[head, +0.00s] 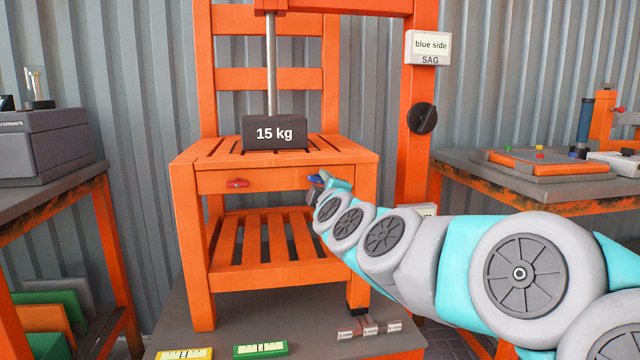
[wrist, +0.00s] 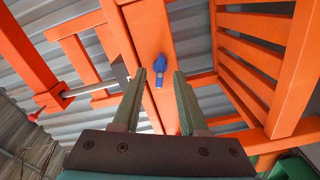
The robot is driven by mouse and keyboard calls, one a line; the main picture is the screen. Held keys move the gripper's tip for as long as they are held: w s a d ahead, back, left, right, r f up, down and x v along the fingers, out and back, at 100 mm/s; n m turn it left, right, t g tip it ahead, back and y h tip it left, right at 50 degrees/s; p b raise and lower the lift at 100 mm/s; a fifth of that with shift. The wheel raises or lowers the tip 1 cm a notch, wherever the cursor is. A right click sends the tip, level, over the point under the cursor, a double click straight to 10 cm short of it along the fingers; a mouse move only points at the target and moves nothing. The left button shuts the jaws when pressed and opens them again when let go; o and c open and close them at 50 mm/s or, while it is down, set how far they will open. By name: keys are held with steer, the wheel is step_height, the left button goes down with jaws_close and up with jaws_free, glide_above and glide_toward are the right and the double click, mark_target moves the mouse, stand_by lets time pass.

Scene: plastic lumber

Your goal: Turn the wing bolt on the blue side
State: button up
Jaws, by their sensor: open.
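An orange slatted chair or stand (head: 275,180) holds a black "15 kg" weight (head: 274,133) on its seat. A blue wing bolt (head: 315,180) sits at the right of the front rail, partly hidden by my gripper (head: 322,190). In the wrist view the blue wing bolt (wrist: 160,68) shows against an orange board, between and beyond the fingertips of my gripper (wrist: 159,80). The jaws are open, one finger on each side of it; I cannot tell whether they touch it. A red wing bolt (head: 237,184) sits at the left of the front rail.
A "blue side" sign (head: 429,46) and a black knob (head: 422,118) are on the right orange post. Benches stand left (head: 50,195) and right (head: 500,190). Yellow (head: 185,354) and green (head: 260,349) levels lie below.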

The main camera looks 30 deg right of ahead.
steer(key=shift+x, duration=0.85)
jaws_close()
